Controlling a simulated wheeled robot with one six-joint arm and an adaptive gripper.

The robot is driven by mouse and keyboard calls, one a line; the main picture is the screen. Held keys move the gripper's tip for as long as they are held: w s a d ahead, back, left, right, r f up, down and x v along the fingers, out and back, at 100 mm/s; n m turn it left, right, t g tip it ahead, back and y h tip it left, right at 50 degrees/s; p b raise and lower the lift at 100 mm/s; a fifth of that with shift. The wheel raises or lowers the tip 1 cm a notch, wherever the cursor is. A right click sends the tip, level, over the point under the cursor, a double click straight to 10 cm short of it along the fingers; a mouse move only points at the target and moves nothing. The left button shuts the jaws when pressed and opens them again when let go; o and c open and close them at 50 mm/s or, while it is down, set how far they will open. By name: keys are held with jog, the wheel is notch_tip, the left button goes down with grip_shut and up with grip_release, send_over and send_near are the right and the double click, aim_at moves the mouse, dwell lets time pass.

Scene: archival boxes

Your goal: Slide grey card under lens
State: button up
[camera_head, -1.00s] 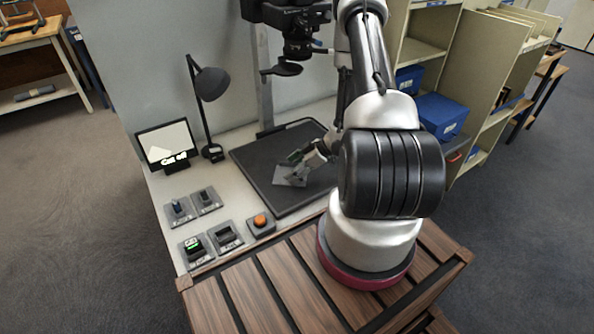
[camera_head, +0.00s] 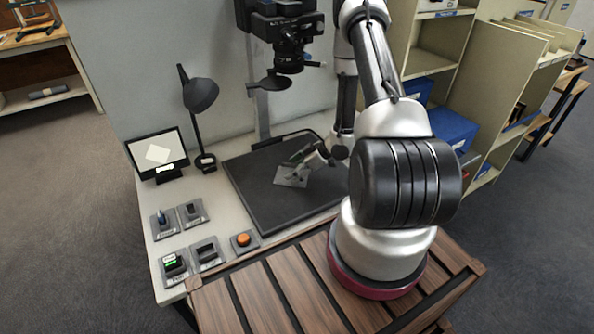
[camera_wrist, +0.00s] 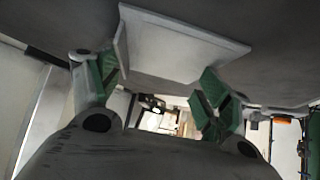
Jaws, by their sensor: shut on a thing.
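The grey card (camera_head: 289,178) lies on the dark copy board (camera_head: 258,203), turned at an angle. It appears roughly below the lens (camera_head: 288,62) of the black camera on its column; exact centring cannot be told. My gripper (camera_head: 304,160) reaches in from the right, low over the board, and is shut on the card. In the wrist view the card (camera_wrist: 180,45) shows as a pale plate with a raised edge, between and beyond the green finger pads (camera_wrist: 162,88). The monitor (camera_head: 157,153) shows a whole pale tilted square above a small unreadable label.
A black desk lamp (camera_head: 200,95) stands left of the board. Switch panels (camera_head: 193,212) and an orange button (camera_head: 242,239) are at the front left. Shelves with a blue box (camera_head: 452,128) stand to the right. The board's front left is bare.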

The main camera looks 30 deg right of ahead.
jog(key=shift+d+f, duration=0.1)
jog(key=shift+d, duration=0.05)
jog(key=o, duration=1)
jog(key=shift+f, duration=0.1)
jog(key=shift+o, duration=0.2)
jog(key=shift+s+d+r, duration=0.15)
jog(key=shift+d+r, duration=0.1)
jog(key=shift+r, duration=0.25)
jog(key=v, duration=1.1)
jog(key=shift+s, duration=0.1)
jog(key=shift+f, duration=0.1)
